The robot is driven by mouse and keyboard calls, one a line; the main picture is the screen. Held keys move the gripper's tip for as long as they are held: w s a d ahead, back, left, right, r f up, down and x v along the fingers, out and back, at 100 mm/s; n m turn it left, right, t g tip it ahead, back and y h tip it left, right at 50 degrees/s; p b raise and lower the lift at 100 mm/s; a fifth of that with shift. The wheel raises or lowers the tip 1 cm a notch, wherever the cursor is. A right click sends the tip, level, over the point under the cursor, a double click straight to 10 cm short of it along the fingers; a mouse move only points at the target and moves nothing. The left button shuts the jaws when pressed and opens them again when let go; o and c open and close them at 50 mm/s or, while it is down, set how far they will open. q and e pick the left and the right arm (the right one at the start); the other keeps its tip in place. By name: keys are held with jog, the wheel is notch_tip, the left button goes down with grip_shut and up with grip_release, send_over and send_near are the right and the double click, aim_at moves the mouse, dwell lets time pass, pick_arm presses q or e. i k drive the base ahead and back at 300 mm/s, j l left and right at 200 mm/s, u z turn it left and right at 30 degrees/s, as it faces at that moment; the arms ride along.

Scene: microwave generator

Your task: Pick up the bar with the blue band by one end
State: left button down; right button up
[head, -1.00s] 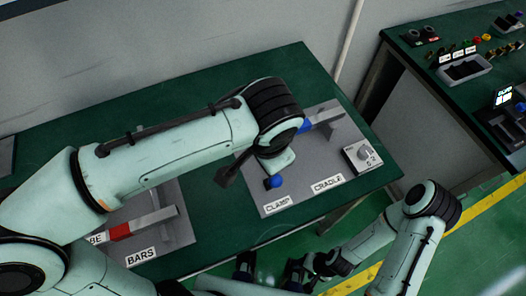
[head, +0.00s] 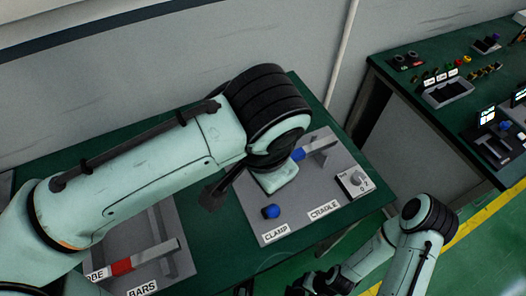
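The bar with the blue band (head: 298,154) lies in the cradle on the grey clamp-and-cradle plate (head: 292,219). Its grey right end shows; the rest is hidden behind my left wrist. My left gripper (head: 212,196) shows only as a dark part below and left of the wrist, apart from the visible bar. Its fingers are mostly hidden, so I cannot tell whether it is open. My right gripper (head: 310,284) is low at the bottom edge, dark and partly cut off, away from the bar.
A bar with a red band (head: 121,267) lies on the rack marked BARS at the lower left. A blue knob (head: 270,212) stands by the CLAMP label. A dial box (head: 353,184) sits right of the cradle. Another bench (head: 440,118) stands at the right, beyond a gap.

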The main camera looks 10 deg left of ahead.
aim_at(301, 153)
jog(key=k, duration=1)
